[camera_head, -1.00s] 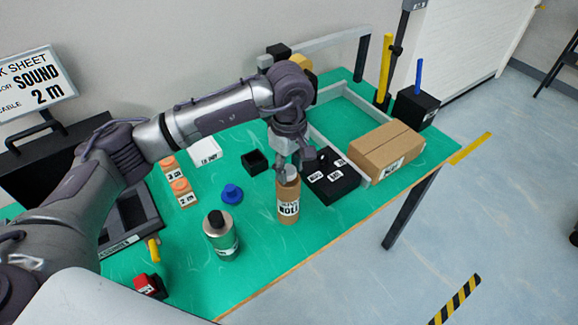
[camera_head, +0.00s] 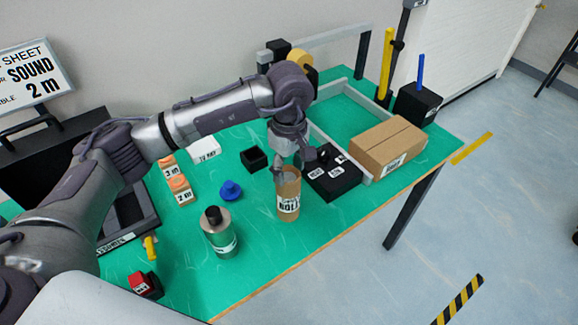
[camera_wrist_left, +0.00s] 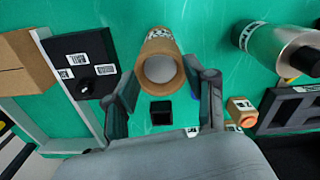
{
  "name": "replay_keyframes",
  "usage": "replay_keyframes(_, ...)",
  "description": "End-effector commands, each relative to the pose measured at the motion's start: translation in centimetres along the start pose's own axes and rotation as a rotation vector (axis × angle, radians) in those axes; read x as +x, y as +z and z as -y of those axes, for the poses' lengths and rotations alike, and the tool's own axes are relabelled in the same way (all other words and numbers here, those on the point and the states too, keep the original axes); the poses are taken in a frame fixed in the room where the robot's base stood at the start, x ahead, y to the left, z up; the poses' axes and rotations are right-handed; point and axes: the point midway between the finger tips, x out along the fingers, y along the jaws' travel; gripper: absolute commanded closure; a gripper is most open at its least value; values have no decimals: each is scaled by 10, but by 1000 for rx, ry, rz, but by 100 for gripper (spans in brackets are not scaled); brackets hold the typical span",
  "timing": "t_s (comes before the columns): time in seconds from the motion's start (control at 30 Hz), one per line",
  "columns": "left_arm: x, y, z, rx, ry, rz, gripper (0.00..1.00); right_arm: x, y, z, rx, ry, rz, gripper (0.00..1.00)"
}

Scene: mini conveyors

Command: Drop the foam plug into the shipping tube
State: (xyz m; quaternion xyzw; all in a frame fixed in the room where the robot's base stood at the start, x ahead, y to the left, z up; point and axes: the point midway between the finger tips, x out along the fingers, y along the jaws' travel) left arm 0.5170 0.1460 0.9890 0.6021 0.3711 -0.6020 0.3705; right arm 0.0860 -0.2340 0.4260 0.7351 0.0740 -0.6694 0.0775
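The shipping tube (camera_head: 289,203) is a brown cardboard cylinder with a white label, standing upright near the table's front edge. Its round mouth (camera_wrist_left: 160,86) faces my left wrist camera. A pale grey-white disc, seemingly the foam plug (camera_wrist_left: 160,69), lies inside the mouth, within the brown rim; how deep it sits I cannot tell. My left gripper (camera_head: 290,166) is just above the tube's top. In the wrist view its fingers (camera_wrist_left: 163,92) are spread apart on either side of the mouth, with nothing between them. My right gripper is not in view.
A black labelled tray (camera_head: 335,182) and a cardboard box (camera_head: 388,146) stand right of the tube. A grey bottle (camera_head: 220,238) and a blue knobbed piece (camera_head: 230,190) stand left. A small black open box (camera_head: 254,158) is behind. The front right table surface is clear.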

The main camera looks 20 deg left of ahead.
Motion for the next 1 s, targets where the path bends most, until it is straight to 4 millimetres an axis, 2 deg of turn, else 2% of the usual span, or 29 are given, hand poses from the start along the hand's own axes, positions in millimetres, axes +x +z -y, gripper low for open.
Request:
replay_keyframes(0.33, 0, 0, 0, 0, 0, 0, 31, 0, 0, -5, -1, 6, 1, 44)
replay_keyframes(0.47, -10, 0, -1, 0, 4, -1, 31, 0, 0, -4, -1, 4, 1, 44)
replay_keyframes(0.57, -26, 0, -1, 1, 5, -1, 31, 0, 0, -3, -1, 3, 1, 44)
replay_keyframes(0.8, -78, -1, -1, 0, 4, -1, 31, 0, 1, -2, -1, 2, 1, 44)
replay_keyframes(1.0, -109, 0, -1, -1, 2, -1, 31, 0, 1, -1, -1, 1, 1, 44)
